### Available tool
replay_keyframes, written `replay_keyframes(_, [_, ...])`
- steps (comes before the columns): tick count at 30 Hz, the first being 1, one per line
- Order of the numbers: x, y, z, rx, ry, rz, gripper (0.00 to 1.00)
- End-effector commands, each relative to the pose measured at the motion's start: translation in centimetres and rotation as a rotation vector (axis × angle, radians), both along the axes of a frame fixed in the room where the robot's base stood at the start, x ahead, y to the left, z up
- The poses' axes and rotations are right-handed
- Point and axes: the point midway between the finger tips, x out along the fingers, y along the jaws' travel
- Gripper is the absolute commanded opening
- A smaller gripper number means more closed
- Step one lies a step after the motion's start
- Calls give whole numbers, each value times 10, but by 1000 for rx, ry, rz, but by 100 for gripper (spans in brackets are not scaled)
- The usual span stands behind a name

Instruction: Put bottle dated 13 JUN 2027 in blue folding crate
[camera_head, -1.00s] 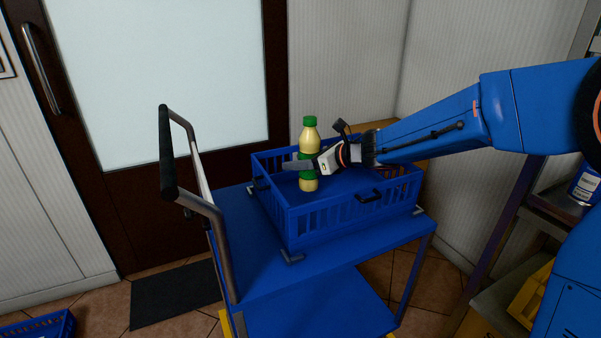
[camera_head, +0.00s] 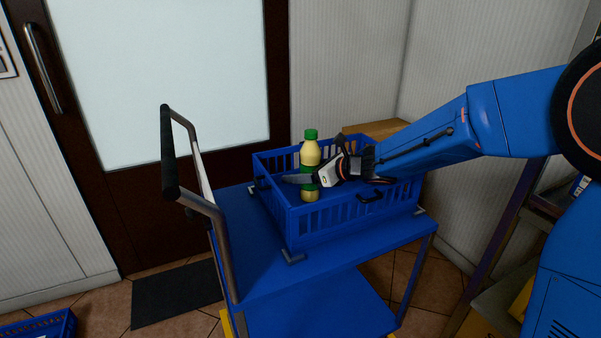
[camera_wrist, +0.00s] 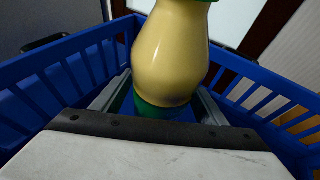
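A pale yellow bottle (camera_head: 310,153) with a green cap and a green band stands upright inside the blue folding crate (camera_head: 320,227). My gripper (camera_head: 309,180) is around the bottle at its green band, inside the crate. In the wrist view the bottle (camera_wrist: 172,50) is between the two fingers (camera_wrist: 165,102), which appear to press on its sides. The crate walls (camera_wrist: 60,68) rise on both sides of it. No date is readable on the bottle. Its base is low in the crate; I cannot tell whether it touches the floor.
The crate stands on the top deck of a blue trolley (camera_head: 240,235) with a dark push handle (camera_head: 168,150) at the left. A cardboard-coloured box (camera_head: 378,129) is behind the crate. A door (camera_head: 160,80) and pale wall panels stand behind. A shelf is at the right.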

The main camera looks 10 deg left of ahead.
Motion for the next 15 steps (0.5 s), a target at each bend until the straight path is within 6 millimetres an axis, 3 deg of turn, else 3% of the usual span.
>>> replay_keyframes(5, [0, 0, 4, 0, -2, 1, 67])
replay_keyframes(15, [-19, -40, 21, 0, -2, -2, 67])
